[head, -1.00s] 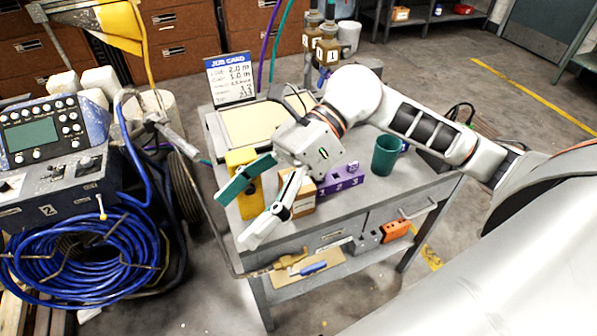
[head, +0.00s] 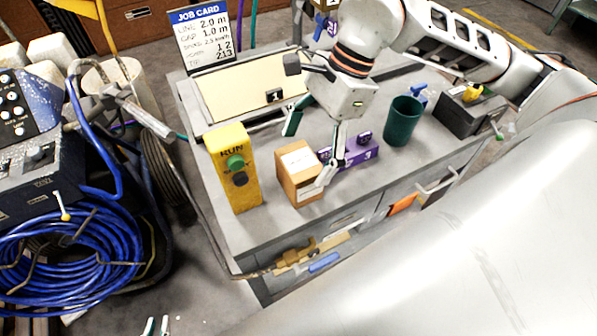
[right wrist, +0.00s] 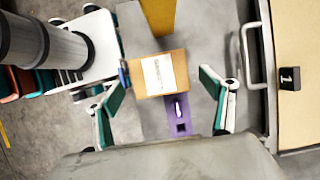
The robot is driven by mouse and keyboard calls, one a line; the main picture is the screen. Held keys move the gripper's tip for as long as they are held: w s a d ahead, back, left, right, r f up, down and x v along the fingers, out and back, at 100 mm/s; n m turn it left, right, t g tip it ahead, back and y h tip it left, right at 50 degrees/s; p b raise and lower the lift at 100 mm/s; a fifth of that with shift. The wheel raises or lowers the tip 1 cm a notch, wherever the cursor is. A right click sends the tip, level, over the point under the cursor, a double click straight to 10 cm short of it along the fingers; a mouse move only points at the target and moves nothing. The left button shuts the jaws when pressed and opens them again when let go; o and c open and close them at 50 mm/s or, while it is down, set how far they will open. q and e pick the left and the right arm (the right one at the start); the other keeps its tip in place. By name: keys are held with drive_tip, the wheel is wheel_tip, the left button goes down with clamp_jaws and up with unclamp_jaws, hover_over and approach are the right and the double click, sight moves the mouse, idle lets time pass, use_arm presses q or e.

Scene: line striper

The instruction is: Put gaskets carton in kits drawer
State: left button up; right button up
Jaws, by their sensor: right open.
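The gaskets carton is probably the small brown box with a white label (head: 298,180), standing upright on the grey bench; its print is unreadable. It also shows in the right wrist view (right wrist: 160,75), ahead of and between my fingers. My right gripper (head: 314,150) is open, with its fingers pointing down around the carton's far and right sides; I cannot tell if they touch it. Two fingertips of my left gripper (head: 157,326) show apart at the bottom edge. A drawer front with a bar handle (head: 437,185) is in the bench's right front, looking shut; no drawer label is readable.
A yellow RUN button box (head: 233,180) stands left of the carton. A cream board (head: 235,90) lies behind. Blue hose (head: 70,240) coils at left.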

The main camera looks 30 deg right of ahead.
drive_tip(key=x, duration=0.4)
drive_tip(key=shift+f, duration=0.3)
drive_tip(key=c, duration=1.4)
drive_tip(key=shift+c, duration=0.2)
